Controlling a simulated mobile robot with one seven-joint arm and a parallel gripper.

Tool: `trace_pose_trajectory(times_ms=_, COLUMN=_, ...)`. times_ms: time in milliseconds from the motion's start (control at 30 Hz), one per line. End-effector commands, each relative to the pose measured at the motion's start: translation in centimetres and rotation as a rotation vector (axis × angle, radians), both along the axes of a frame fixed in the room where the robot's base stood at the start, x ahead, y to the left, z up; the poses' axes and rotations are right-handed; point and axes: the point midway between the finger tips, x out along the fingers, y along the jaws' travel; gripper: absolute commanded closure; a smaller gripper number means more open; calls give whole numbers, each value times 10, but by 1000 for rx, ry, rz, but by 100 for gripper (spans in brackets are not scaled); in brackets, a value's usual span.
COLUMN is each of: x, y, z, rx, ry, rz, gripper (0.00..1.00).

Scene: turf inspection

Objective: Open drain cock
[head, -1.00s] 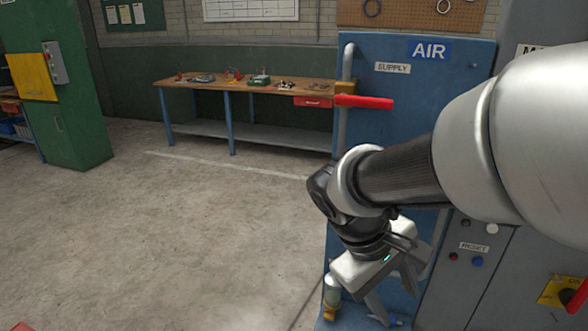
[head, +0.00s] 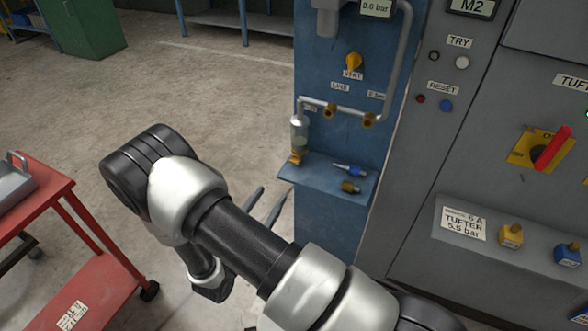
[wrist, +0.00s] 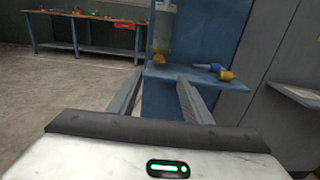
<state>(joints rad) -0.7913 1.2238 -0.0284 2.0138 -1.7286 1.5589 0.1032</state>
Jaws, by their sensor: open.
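The brass-yellow drain cock (head: 296,158) sits under a clear filter bowl (head: 299,132) on the blue air panel, at the left end of a small blue shelf (head: 318,174). In the wrist view the drain cock (wrist: 161,58) shows just beyond and between my fingertips, below the bowl (wrist: 163,25). My gripper (head: 274,190) is open and empty. In the head view its two fingers point up toward the panel, left of and below the shelf. It shows in the wrist view (wrist: 161,75) with a clear gap between the fingers. My arm hides part of the gripper body in the head view.
A blue-tipped fitting (head: 350,169) and a brass fitting (head: 350,187) lie on the shelf. A yellow vent knob (head: 353,62) is above. A grey cabinet with a red-handled switch (head: 553,149) stands right. A red cart (head: 62,190) is at left; open floor lies between.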

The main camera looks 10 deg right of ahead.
Motion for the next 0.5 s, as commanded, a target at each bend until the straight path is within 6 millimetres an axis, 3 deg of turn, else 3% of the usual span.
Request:
trace_pose_trajectory(times_ms=167, x=12, y=-8, z=-2, rx=-5, ry=0, rz=6, gripper=55)
trace_pose_trajectory(times_ms=500, x=69, y=-52, z=-2, rx=-3, ry=0, rz=1, gripper=55)
